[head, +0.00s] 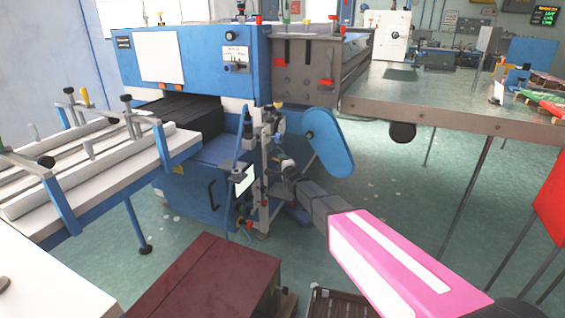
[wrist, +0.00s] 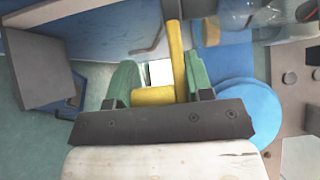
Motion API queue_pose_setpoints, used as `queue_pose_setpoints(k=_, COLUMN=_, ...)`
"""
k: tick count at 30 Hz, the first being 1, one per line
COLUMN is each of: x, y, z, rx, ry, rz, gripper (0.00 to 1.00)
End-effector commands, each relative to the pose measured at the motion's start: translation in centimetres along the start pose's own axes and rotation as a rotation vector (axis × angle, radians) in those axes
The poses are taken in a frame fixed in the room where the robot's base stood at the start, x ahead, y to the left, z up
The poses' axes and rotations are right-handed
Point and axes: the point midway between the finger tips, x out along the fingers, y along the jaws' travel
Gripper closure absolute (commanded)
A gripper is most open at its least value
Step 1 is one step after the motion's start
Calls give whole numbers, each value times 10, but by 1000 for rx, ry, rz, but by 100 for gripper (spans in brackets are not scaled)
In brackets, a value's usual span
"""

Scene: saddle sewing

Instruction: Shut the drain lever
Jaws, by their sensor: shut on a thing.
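A yellow L-shaped lever (wrist: 175,62) shows in the wrist view. Its long bar runs up from between my fingers to a dark grey part, and its short leg lies across near the gripper's dark plate. My gripper (wrist: 160,78) has green fingers on both sides of the lever and is shut on it; the bar lies close to the right finger. In the head view my gripper (head: 285,165) is at the pipes and valves on the front of the blue machine (head: 190,58). The lever cannot be made out clearly there.
A blue rounded guard (head: 330,143) stands just right of my gripper. A white-topped roller table (head: 95,165) is at left and a long grey table (head: 450,95) at right. A dark red box (head: 205,280) stands in front. Green floor is open at right.

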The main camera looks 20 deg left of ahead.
Motion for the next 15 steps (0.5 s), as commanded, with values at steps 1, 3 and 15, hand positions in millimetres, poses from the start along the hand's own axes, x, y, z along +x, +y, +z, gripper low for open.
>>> queue_pose_setpoints(k=1, x=-2, y=11, z=0, rx=-2, ry=7, rz=28, gripper=96)
queue_pose_setpoints(k=3, x=-2, y=11, z=0, rx=-1, ry=8, rz=28, gripper=96)
queue_pose_setpoints(k=15, x=-1, y=10, z=-1, rx=0, ry=9, rz=27, gripper=38)
